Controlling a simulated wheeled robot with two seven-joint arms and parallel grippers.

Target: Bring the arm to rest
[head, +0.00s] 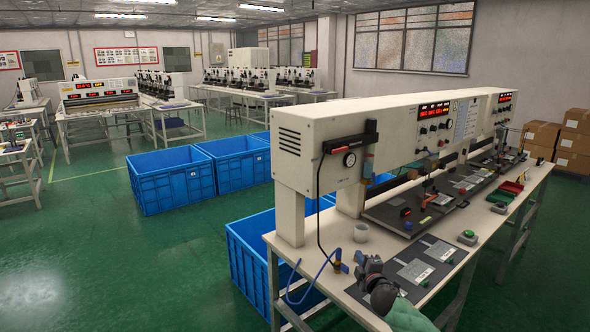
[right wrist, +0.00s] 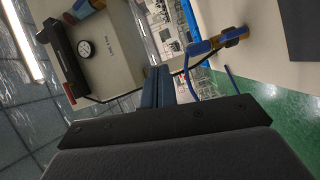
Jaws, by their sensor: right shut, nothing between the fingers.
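My right gripper (head: 368,266) shows at the bottom of the head view, above the near end of the workbench (head: 345,278). In the right wrist view its fingers (right wrist: 158,84) are together with nothing between them. The wrist looks tilted in that view. My left gripper is not in view. The gripper is close to the flat plates (head: 412,270) on the bench mat, but I cannot tell its height above them.
A long cream machine housing (head: 325,150) spans the bench. Blue crates (head: 172,183) stand on the floor at left. A green button box (head: 468,237) is at right.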

